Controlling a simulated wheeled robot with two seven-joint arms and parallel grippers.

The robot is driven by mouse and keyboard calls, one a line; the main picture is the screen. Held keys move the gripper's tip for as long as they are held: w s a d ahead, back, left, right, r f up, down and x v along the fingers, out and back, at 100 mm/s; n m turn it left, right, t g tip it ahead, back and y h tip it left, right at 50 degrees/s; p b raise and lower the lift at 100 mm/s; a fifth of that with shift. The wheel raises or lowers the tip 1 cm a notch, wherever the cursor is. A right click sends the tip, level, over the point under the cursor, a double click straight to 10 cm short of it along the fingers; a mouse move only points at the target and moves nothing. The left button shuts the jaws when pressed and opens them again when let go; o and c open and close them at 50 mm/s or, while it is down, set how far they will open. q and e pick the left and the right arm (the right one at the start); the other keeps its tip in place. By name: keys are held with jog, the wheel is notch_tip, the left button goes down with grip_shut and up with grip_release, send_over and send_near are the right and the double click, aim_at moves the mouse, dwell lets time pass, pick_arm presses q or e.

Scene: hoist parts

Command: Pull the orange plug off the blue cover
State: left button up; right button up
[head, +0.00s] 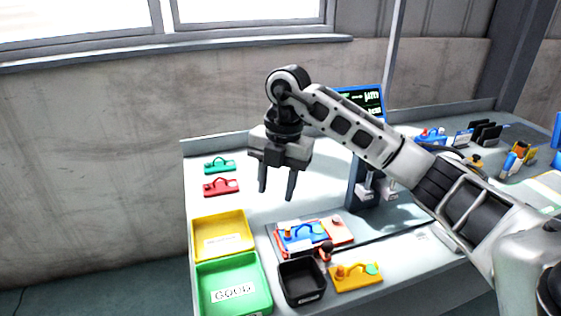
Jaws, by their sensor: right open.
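The blue cover (296,241) lies on the bench in front of me, on a reddish-orange base. A small orange plug (289,231) appears to sit at its left end, too small to see clearly. My right gripper (277,191) hangs above and a little left of the cover, fingers pointing down, open and empty. It is apart from the cover and plug. My left gripper is not in view.
A black bin (301,283), a green bin (234,286) marked GOOD and a yellow bin (222,234) stand nearby. A yellow cover (352,279) lies at the front. Green (219,166) and red (221,187) covers lie at the back left. A screen (366,100) stands behind my right arm.

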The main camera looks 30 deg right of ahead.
aim_at(288, 227)
jog(key=shift+m+h, duration=0.6)
jog(key=shift+h, duration=0.2)
jog(key=d+f, duration=0.1)
jog(key=f, duration=0.3)
jog(key=d+f, duration=0.1)
jog(key=f, duration=0.4)
jog(key=d+f+p, duration=0.1)
jog(key=f, duration=0.4)
jog(key=shift+w+d, duration=0.2)
jog(key=shift+w, duration=0.1)
grip_shut()
grip_release()
jog(key=shift+r, duration=0.1)
